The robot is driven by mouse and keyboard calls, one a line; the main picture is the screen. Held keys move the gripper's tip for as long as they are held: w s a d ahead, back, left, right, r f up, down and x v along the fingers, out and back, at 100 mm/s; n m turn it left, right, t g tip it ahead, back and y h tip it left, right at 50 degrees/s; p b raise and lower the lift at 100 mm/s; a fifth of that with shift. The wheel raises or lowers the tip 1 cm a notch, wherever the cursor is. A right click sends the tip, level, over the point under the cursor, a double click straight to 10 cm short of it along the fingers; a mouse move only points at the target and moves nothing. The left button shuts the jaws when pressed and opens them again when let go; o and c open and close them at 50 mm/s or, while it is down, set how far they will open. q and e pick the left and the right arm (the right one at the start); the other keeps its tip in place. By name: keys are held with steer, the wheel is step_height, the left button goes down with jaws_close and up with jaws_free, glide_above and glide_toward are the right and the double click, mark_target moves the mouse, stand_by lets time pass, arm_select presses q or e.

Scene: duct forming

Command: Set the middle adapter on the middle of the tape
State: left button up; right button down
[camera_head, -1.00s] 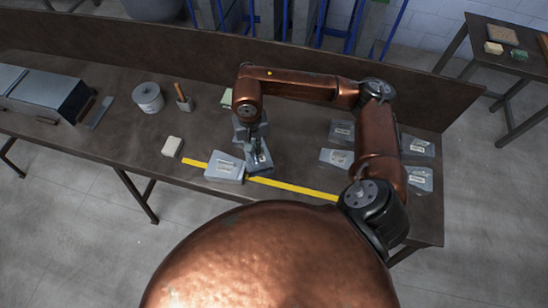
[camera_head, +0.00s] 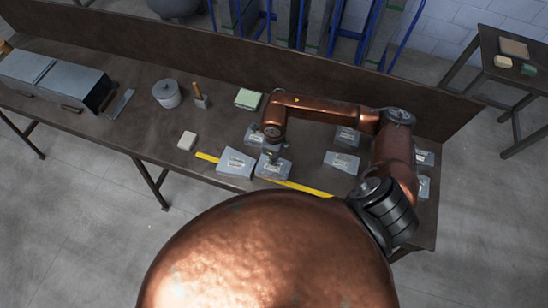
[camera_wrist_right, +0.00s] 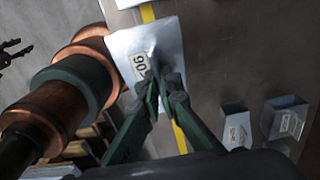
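The middle adapter (camera_head: 272,172), a grey sheet-metal piece with a pale label, sits over the yellow tape (camera_head: 305,187) in the head view. My right gripper (camera_head: 272,153) is directly above it. In the right wrist view the fingers (camera_wrist_right: 160,80) close in on the adapter's upright tab, and the labelled plate (camera_wrist_right: 125,65) covers part of the tape (camera_wrist_right: 148,13). Another adapter (camera_head: 235,163) lies on the tape just to its left. My left gripper (camera_wrist_right: 12,52) shows at the left edge of the right wrist view with its fingers apart.
Several grey adapters (camera_head: 342,162) lie on the bench's right side, some partly behind my arm. One more grey piece (camera_head: 254,135) is behind the gripper. A pale block (camera_head: 187,140), a tin (camera_head: 167,94), a handled tool (camera_head: 200,95) and a green pad (camera_head: 248,98) stand left.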

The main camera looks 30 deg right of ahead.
steer(key=shift+s+f+b, duration=0.1)
steer(key=shift+f+b, duration=0.55)
steer(key=shift+f, duration=0.65)
step_height(320, 180, down, 6)
steer(key=b, duration=0.3)
steer(key=shift+r+b, duration=0.1)
steer(key=shift+b, duration=0.3)
steer(key=shift+f+b, duration=0.55)
steer(key=shift+f, duration=0.1)
steer(key=c, duration=2.1)
jaws_free()
steer(key=shift+r, duration=0.15)
step_height(320, 180, up, 12)
steer(key=shift+f, duration=0.1)
